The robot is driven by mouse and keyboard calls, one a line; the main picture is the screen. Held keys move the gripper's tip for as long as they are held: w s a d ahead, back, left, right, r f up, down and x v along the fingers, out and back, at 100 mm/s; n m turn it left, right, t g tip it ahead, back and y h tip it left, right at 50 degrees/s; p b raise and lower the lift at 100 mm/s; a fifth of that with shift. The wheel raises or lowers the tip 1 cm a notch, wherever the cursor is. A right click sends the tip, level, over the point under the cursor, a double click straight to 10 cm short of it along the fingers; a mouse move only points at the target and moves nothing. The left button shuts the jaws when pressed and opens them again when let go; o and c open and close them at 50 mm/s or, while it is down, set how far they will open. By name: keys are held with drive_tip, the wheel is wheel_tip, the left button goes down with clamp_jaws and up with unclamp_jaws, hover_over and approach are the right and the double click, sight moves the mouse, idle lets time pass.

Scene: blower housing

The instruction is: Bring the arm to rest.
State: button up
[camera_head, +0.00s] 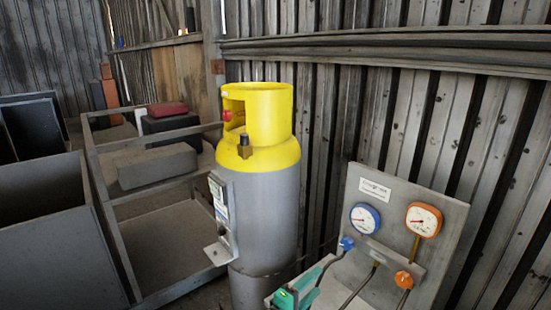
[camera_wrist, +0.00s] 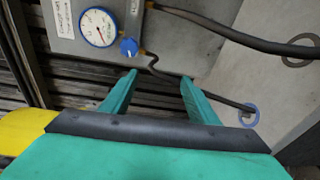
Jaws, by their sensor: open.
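My gripper (camera_wrist: 158,80) shows in the wrist view with its two teal fingers apart and nothing between them. It faces the grey gauge panel, with a blue-rimmed gauge (camera_wrist: 98,27) and a blue knob (camera_wrist: 129,47) beyond the fingers. In the head view, teal parts of my gripper (camera_head: 300,292) show at the bottom edge, in front of the panel (camera_head: 374,258) and low to the right of the gas cylinder. Most of my arm is out of view. I cannot tell whether the fingers touch anything.
A grey cylinder with a yellow top (camera_head: 262,215) stands left of the panel. An orange gauge (camera_head: 423,220), an orange knob (camera_head: 404,280) and dark hoses (camera_wrist: 240,45) are close by. Metal bins (camera_head: 45,215) and a shelf frame (camera_head: 120,265) fill the left. A corrugated wall (camera_head: 330,120) closes the back.

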drive_tip(key=s+a+f+t+y, duration=0.1)
drive_tip(key=s+a+f+y, duration=0.2)
drive_tip(key=s+f, duration=0.3)
drive_tip(key=s+a+f+t+y, duration=0.15)
drive_tip(key=s+f, duration=0.25)
drive_tip(key=f, duration=0.5)
drive_tip(key=s+a+f+m+y, duration=0.1)
drive_tip(key=s+a+f+y, duration=0.15)
drive_tip(key=s, duration=0.45)
drive_tip(key=s+a+f+y, duration=0.2)
drive_tip(key=s+a+f, duration=0.1)
drive_tip(key=s, duration=0.4)
drive_tip(key=s+a+r+m+y, duration=0.1)
drive_tip(key=s+r+m, duration=0.3)
drive_tip(key=s, duration=0.8)
drive_tip(key=s+a+r+m+y, duration=0.1)
drive_tip(key=s+r+m, duration=0.3)
drive_tip(key=s, duration=0.8)
wheel_tip(320, 180, up, 2)
drive_tip(key=shift+s+r+m+t+y, duration=0.2)
drive_tip(key=shift+m+t+y, duration=0.2)
drive_tip(key=shift+y, duration=0.2)
